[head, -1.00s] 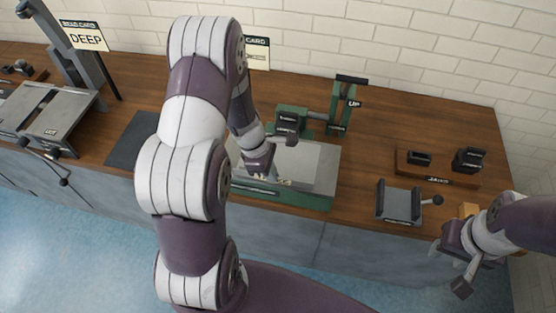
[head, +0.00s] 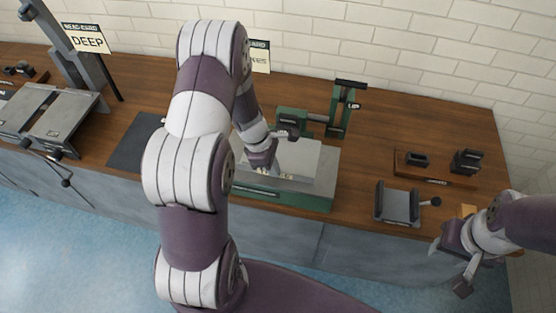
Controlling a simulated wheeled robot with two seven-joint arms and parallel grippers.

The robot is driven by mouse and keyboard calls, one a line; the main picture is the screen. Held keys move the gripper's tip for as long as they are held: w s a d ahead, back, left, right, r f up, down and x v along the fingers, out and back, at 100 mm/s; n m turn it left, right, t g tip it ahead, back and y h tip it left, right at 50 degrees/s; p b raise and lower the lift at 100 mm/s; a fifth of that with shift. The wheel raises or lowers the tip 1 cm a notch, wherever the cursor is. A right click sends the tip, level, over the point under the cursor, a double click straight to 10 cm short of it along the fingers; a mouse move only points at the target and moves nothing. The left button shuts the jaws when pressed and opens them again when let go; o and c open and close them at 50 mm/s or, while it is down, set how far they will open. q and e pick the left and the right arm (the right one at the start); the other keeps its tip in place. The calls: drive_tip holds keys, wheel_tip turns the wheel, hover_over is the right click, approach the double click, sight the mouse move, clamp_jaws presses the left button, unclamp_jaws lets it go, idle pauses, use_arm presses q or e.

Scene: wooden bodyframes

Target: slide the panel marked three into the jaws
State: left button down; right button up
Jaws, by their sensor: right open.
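A green machine (head: 285,197) stands mid-bench with a pale grey flat panel (head: 308,160) on its bed. I cannot read a three on the panel, and my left arm hides its left part. The machine's green upright with a black handle (head: 343,105) stands behind the panel. My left gripper (head: 277,174) points down at the panel's near left part. Its fingers are too small to tell whether they are open or shut, or whether they touch the panel. My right gripper (head: 455,272) is open and empty, off the bench's front edge at the right.
A small grey vise (head: 398,204) sits near the front edge at the right. A wooden tray (head: 435,170) with black blocks lies behind it. A grey machine (head: 60,115) and a card reading DEEP (head: 88,41) stand left. A dark mat (head: 132,142) lies beside my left arm.

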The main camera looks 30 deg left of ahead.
use_arm(q)
drive_tip(key=shift+w+a+p, duration=0.25)
drive_tip(key=shift+w+p, duration=0.25)
drive_tip(key=shift+w, duration=0.45)
drive_tip(key=shift+w+a+p, duration=0.25)
drive_tip(key=shift+w+p, duration=0.2)
drive_tip(key=shift+w, duration=0.5)
drive_tip(key=c, duration=1.3)
unclamp_jaws()
drive_tip(key=shift+c, duration=0.2)
drive_tip(key=shift+o, duration=0.4)
drive_tip(key=shift+w+f, duration=0.1)
drive_tip(key=shift+w, duration=0.05)
drive_tip(key=o, duration=0.5)
drive_tip(key=shift+o, duration=0.2)
drive_tip(key=shift+r+p, duration=0.45)
drive_tip(key=shift+r, duration=0.05)
wheel_tip(320, 180, up, 6)
drive_tip(key=p, duration=0.5)
